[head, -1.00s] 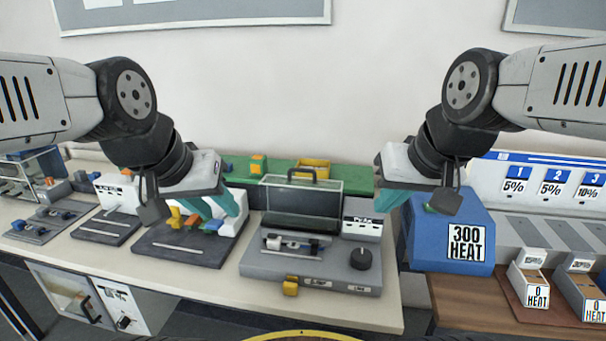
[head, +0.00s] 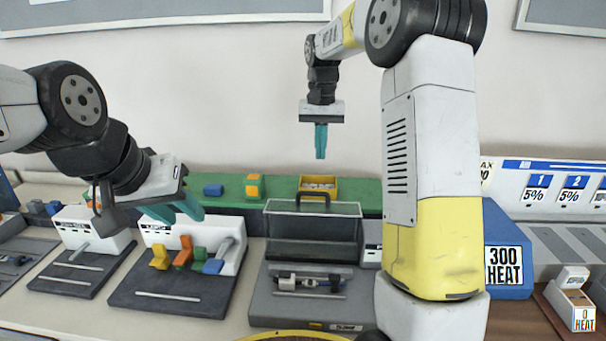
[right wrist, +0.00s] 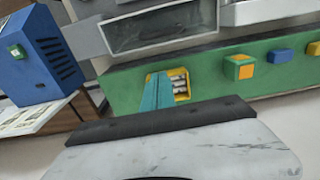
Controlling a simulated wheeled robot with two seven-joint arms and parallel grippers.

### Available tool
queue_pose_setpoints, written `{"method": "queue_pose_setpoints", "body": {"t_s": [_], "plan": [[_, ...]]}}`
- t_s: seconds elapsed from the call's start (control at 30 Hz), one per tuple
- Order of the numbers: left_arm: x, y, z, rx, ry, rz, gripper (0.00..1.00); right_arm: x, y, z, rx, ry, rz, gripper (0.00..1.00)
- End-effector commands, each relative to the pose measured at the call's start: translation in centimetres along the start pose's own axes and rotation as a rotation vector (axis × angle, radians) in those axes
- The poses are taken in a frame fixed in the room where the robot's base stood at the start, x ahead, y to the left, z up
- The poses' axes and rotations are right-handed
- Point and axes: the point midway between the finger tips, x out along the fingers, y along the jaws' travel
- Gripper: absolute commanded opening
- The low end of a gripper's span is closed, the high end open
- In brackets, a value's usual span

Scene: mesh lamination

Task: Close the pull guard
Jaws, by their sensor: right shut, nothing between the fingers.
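The pull guard, a clear panel (head: 290,228) with a dark frame and a black handle (head: 313,193) on top, stands upright at the back of the grey pull station (head: 275,306). The small metal fixture in front of it is uncovered. My right gripper (head: 320,155) hangs fingers down above and behind the guard, clear of the handle. It is shut and empty; its teal fingers also show in the right wrist view (right wrist: 157,92), in front of a yellow bin. My left gripper (head: 184,213) is to the left, above the neighbouring station, with its fingers apart and nothing visible between them.
A green shelf (head: 375,193) with a yellow bin (head: 318,185) runs behind the stations. My right arm hides the station's right part. A blue 300 HEAT box (head: 508,220) stands to the right. Another dark station with coloured levers (head: 182,252) lies to the left.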

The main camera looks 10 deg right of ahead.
Motion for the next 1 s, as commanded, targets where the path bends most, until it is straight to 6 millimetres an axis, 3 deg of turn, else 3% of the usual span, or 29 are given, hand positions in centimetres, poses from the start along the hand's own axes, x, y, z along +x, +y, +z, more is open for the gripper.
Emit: {"method": "queue_pose_setpoints", "body": {"t_s": [0.17, 0.6, 0.8, 1.0], "plan": [[0.0, 0.0, 0.0, 0.000, 0.000, 0.000, 0.36, 1.6, 0.0, -0.1, 0.003, -0.004, 0.003, 0.00], [0.0, 0.0, 0.0, 0.000, 0.000, 0.000, 0.36, 10.2, 0.0, 0.2, 0.001, -0.003, 0.001, 0.00], [0.0, 0.0, 0.0, 0.000, 0.001, 0.000, 0.36, 8.9, 0.0, 2.9, 0.002, 0.000, 0.000, 0.00], [0.0, 0.0, 0.0, 0.000, 0.000, 0.000, 0.36, 8.7, 0.0, 3.7, 0.001, 0.000, 0.001, 0.00]]}}
